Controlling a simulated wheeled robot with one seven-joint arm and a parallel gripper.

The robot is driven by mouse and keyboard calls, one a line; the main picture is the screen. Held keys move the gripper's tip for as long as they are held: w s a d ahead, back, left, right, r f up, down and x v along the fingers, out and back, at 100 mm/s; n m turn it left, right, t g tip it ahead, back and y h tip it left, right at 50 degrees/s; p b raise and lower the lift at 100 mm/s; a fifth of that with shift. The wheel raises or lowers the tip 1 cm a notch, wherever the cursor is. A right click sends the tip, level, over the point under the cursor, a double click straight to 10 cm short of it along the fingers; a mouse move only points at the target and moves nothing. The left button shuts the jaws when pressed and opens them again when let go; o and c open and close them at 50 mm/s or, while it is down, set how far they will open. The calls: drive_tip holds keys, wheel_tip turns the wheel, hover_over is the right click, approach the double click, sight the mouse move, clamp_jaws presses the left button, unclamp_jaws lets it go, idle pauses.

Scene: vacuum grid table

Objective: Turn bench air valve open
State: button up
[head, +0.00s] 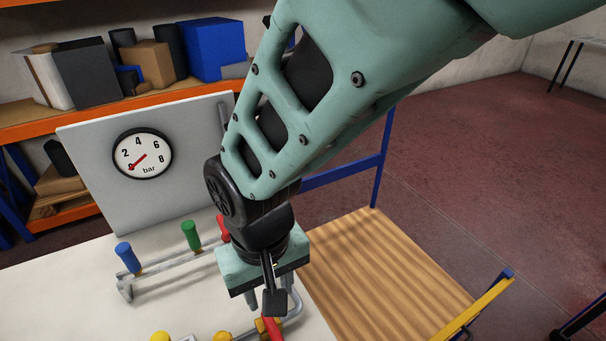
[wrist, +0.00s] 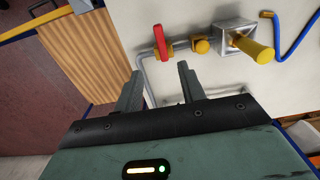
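The air valve has a red lever (wrist: 158,40) on a grey pipe (wrist: 148,92). In the wrist view the lever stands across the pipe, beside a brass-yellow fitting (wrist: 200,46). In the head view the red lever (head: 272,329) shows at the bottom edge, partly cut off. My gripper (wrist: 160,82) is open and empty, its two fingers apart on the near side of the lever. In the head view my gripper (head: 270,291) hangs just above and behind the lever. The pressure gauge (head: 143,153) on the grey panel has its red needle at the low end, near 0.
A rack with a blue handle (head: 124,256), a green handle (head: 190,235) and a red one (head: 223,228) stands left of my gripper. A yellow knob (wrist: 252,45) on a grey block and a blue hose (wrist: 295,35) lie past the valve. A wooden surface (head: 385,270) is at right.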

sight(276, 335)
wheel_tip(276, 335, down, 15)
drive_tip(key=shift+f+p, duration=0.2)
drive_tip(key=shift+p, duration=1.05)
clamp_jaws()
